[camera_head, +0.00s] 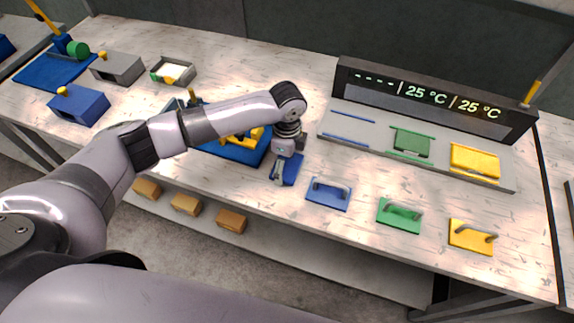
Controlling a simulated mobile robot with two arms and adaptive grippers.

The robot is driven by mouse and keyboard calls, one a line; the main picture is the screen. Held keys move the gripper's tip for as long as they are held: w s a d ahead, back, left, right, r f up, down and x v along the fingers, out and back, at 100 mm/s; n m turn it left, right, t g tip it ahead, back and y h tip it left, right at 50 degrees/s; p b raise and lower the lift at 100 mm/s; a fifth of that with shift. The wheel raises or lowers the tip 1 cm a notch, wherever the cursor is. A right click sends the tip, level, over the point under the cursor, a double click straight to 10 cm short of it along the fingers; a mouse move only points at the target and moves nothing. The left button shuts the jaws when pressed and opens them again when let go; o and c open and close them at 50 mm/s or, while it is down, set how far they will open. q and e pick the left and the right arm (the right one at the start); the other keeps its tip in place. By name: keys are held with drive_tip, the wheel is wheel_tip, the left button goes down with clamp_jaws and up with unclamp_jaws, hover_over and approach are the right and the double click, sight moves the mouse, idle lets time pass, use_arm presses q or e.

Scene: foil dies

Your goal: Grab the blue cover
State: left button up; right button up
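A blue cover (328,195), a flat plate with a grey bar handle, lies on the near part of the table, left of a matching green and a yellow one. My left gripper (281,177) points down at the table to the left of this blue cover, apart from it. A small blue piece (292,169) is right at its fingers. I cannot tell whether the fingers are shut on this piece or only beside it. My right gripper is not in view.
Green (400,215) and yellow (471,238) handled plates lie to the right. A grey station (345,135) with a temperature display stands behind, its blue-railed slot empty. A blue tray (240,151) is partly hidden behind my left arm. Blue and grey boxes stand at far left.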

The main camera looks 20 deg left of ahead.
use_arm(q)
drive_tip(key=shift+c, duration=1.2)
drive_tip(key=c, duration=0.6)
drive_tip(key=shift+r, duration=0.1)
